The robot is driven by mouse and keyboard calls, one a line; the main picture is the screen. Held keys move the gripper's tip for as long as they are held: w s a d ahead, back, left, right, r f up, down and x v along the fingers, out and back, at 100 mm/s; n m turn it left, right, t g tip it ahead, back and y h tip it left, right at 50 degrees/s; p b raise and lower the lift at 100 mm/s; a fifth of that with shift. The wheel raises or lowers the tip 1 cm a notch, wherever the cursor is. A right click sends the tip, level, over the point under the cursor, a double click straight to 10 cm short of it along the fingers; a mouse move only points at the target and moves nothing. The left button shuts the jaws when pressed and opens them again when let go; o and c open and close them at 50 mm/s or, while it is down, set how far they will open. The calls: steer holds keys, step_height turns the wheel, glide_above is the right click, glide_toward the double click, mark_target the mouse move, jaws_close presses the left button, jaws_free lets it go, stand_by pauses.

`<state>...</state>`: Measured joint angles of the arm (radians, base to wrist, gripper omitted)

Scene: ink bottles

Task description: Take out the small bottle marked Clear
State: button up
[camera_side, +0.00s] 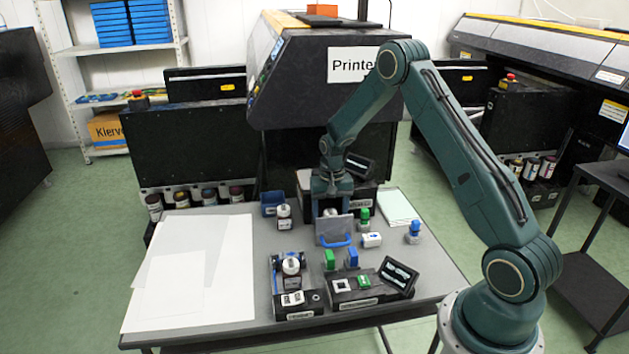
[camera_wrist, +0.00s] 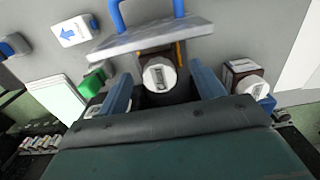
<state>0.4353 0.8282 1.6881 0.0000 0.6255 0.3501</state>
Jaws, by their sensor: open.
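In the wrist view a bottle with a round white cap (camera_wrist: 159,78) and dark body stands between the two fingers of my gripper (camera_wrist: 161,72). The fingers are apart, one on each side of it, with gaps visible. The mark on its cap is too small to read. A grey plate with a blue handle (camera_wrist: 150,40) is just beyond the bottle. In the side view my gripper (camera_side: 332,212) points down behind that plate (camera_side: 333,229), and the bottle is mostly hidden; a bit of white shows there.
Another white-capped bottle (camera_side: 284,217) stands left of my gripper, near a blue bin (camera_side: 271,203). A green-topped item (camera_side: 364,217) is close on the right. A white block with a blue arrow (camera_side: 372,240) lies in front. White sheets (camera_side: 190,265) cover the table's left.

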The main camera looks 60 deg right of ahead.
steer(key=shift+f, duration=1.6)
steer(key=c, duration=1.2)
steer(key=shift+c, duration=0.2)
steer(key=shift+r, duration=0.1)
step_height(320, 180, up, 20)
